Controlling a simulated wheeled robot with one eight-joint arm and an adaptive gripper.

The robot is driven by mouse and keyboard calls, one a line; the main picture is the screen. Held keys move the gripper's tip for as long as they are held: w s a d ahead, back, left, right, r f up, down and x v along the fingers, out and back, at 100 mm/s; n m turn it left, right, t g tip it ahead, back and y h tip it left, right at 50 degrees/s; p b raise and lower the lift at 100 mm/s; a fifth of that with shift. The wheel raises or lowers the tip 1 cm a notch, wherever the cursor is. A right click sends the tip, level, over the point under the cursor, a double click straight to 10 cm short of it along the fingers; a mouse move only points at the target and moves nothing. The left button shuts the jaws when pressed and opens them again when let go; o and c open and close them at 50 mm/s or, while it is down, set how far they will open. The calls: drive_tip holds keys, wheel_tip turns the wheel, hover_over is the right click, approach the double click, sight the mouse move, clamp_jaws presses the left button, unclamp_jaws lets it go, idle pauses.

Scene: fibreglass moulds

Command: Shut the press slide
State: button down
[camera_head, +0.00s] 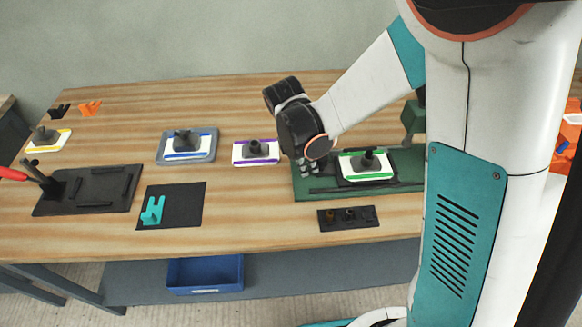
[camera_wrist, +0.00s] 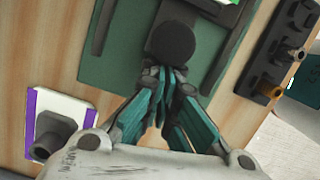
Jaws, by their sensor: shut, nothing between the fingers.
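The press has a flat green base (camera_head: 318,192) at the right of the table, and its green upright (camera_head: 413,116) is partly hidden behind my arm. Its dark slide (camera_head: 343,177) carries a green-striped white plate with a grey mould (camera_head: 368,162), left of the upright. My gripper (camera_head: 305,168) is low over the left end of the base, fingers pointing down. In the wrist view a dark round knob (camera_wrist: 172,43) lies just beyond the fingertips of my shut, empty gripper (camera_wrist: 164,80). Contact with the knob is unclear. The head view hides the knob.
A purple-striped mould plate (camera_head: 243,158) stands close left of the base. A dark block with small fittings (camera_head: 348,217) lies in front. A blue-striped mould tray (camera_head: 165,150), a black mat (camera_head: 190,212) and a black fixture (camera_head: 110,190) are further left.

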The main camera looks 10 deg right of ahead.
sight(342, 168)
drive_tip(key=d, duration=0.9)
drive_tip(key=shift+s+d, duration=0.1)
drive_tip(key=shift+d, duration=0.25)
drive_tip(key=shift+a, duration=0.25)
drive_tip(key=a, duration=0.1)
drive_tip(key=a+r, duration=0.1)
drive_tip(key=a, duration=0.2)
drive_tip(key=shift+s+a+r, duration=0.1)
drive_tip(key=shift+s+r, duration=0.1)
drive_tip(key=shift+s, duration=0.15)
drive_tip(key=p+v, duration=0.3)
drive_tip(key=v, duration=0.6)
drive_tip(key=s+d+r+m+t+y, duration=0.1)
drive_tip(key=s+d+r+m+t, duration=0.1)
drive_tip(key=s+r+m, duration=0.4)
drive_tip(key=s+d+r+m+t+y, duration=0.1)
drive_tip(key=s+d+r+m+t, duration=0.2)
drive_tip(key=m, duration=1)
drive_tip(key=s+r+t, duration=0.1)
drive_tip(key=s+r, duration=0.2)
drive_tip(key=s, duration=0.2)
drive_tip(key=shift+d+m+t+y, duration=0.3)
drive_tip(key=shift+t+y, duration=0.1)
